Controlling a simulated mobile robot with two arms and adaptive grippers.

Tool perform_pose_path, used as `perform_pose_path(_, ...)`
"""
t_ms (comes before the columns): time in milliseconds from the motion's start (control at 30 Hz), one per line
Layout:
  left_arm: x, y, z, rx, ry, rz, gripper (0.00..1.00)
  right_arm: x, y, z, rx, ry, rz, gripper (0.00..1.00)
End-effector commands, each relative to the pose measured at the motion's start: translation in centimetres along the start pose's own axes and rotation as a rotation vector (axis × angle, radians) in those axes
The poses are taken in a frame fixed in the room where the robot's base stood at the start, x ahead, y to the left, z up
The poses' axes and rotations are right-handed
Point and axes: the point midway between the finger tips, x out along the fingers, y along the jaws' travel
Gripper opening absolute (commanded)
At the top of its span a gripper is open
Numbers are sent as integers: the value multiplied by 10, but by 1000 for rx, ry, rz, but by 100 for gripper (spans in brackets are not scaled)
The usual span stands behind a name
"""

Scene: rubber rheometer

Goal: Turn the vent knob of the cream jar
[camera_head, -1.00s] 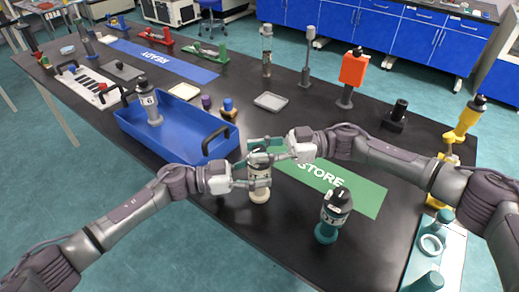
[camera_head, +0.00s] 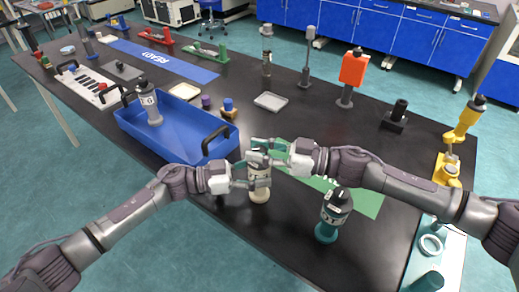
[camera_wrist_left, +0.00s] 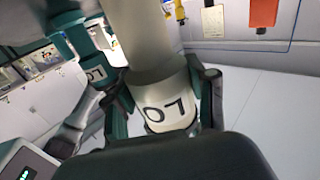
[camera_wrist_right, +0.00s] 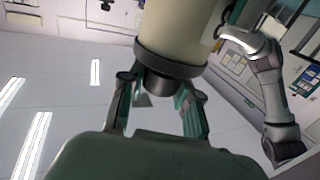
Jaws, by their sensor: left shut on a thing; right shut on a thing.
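The cream jar (camera_head: 260,196) stands upright at the front of the black table, beside the green mat. My left gripper (camera_head: 254,183) is shut around its labelled body from the left. The left wrist view shows the jar's white label (camera_wrist_left: 166,112) between the fingers. My right gripper (camera_head: 266,151) is shut at the jar's top. In the right wrist view the jar appears inverted, with its dark knob (camera_wrist_right: 158,84) between the fingers. Much of the jar's top is hidden by the right gripper in the head view.
A teal jar (camera_head: 327,231) with a dark top stands close to the right. A blue tray (camera_head: 175,148) holding a grey jar (camera_head: 150,108) is at the left. The green mat (camera_head: 367,203) is partly under my right arm. An orange panel on a stand (camera_head: 353,68) is farther back.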

Motion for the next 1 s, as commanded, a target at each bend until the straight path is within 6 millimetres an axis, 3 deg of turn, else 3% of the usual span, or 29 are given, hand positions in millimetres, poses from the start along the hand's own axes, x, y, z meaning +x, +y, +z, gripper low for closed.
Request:
perform_pose_path(133, 1, 1, 0, 1, 0, 3, 16, 0, 0, 0, 0, 0, -1, 0)
perform_pose_path(167, 1, 1, 0, 1, 0, 3, 16, 0, 0, 0, 0, 0, -1, 34)
perform_pose_path(333, 1, 1, 0, 1, 1, 2, 16, 0, 0, 0, 0, 0, -1, 60)
perform_pose_path(733, 0, 0, 0, 1, 0, 0, 16, -8, 1, 0, 0, -1, 0, 60)
perform_pose_path(1000, 0, 0, 0, 1, 0, 0, 16, -61, 1, 1, 0, -3, 2, 60)
